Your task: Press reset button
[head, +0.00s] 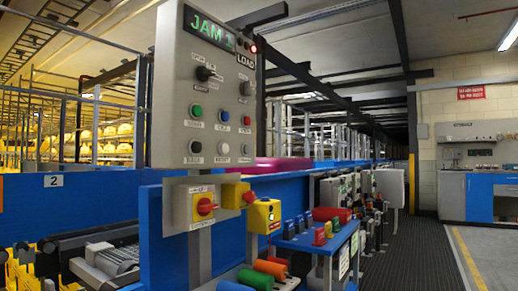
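A grey control panel (180,95) stands upright left of centre in the head view. Its display (209,31) reads "JAM 1" in green. Below are a black rotary switch (205,73) and a second dark knob (247,88). The row beneath has a black button (196,147), a white button (224,148) and another pale button (247,149). The small labels are too blurred to tell which is reset. My gripper is not in view.
A red knob on a yellow plate (205,206) sits below the panel, with a yellow box (264,215) right of it. A blue shelf (316,237) with coloured items stands right. Dark floor matting (420,255) is clear at right. Conveyor rollers (110,260) lie left.

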